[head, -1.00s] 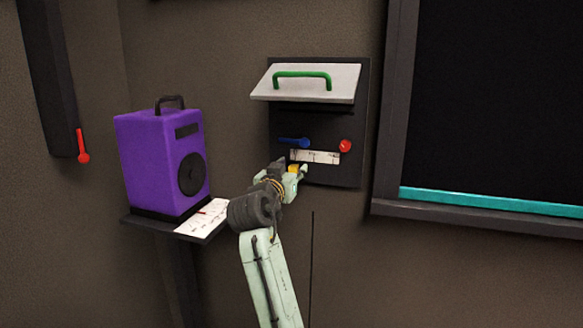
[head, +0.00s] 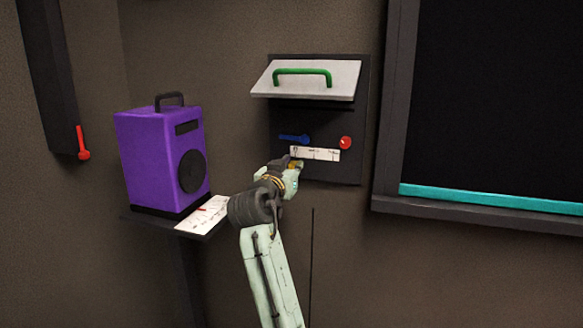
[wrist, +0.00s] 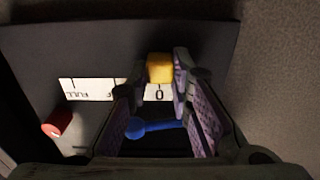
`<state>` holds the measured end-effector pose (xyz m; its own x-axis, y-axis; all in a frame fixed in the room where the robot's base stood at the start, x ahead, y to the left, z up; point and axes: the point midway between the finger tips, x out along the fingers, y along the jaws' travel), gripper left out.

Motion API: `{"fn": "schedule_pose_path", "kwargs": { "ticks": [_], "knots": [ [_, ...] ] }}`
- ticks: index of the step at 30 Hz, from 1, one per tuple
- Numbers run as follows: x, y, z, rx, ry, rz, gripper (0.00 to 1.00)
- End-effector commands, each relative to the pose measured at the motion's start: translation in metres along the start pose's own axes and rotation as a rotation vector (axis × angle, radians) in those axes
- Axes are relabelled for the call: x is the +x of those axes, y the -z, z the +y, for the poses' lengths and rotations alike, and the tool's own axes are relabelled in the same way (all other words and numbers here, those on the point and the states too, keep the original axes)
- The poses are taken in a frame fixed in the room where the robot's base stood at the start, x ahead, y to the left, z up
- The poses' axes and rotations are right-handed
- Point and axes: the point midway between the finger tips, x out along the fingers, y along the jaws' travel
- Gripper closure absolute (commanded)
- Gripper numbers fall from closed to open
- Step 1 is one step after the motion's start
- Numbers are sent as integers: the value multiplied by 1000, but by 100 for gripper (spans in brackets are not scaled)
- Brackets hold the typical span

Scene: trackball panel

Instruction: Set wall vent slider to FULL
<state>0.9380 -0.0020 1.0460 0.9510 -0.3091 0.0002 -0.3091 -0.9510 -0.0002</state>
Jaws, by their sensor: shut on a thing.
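The wall vent slider has a yellow knob (wrist: 159,68), at the 0 end of a white scale strip (wrist: 84,88) in the wrist view. The strip appears upside down there, with FULL at its far left. My gripper (wrist: 160,76) is shut on the yellow knob, with a finger on either side. In the head view, the strip (head: 322,154) is on a dark wall panel (head: 335,175). My gripper (head: 289,165) is at the strip's left end and hides most of the knob.
A blue lever (head: 293,138) and a red knob (head: 345,142) sit just above the strip. A raised pale cover (head: 320,92) with a green handle is higher up. A purple speaker (head: 150,160) stands on a shelf to the left.

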Motion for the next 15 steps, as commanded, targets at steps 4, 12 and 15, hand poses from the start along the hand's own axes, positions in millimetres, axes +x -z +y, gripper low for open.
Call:
{"fn": "schedule_pose_path", "kwargs": {
  "ticks": [4,12,15],
  "knots": [
    [0,0,0,0,0,0,100],
    [0,0,1,0,0,-1,100],
    [0,-1,11,1,-2,-1,100]
  ]
}}
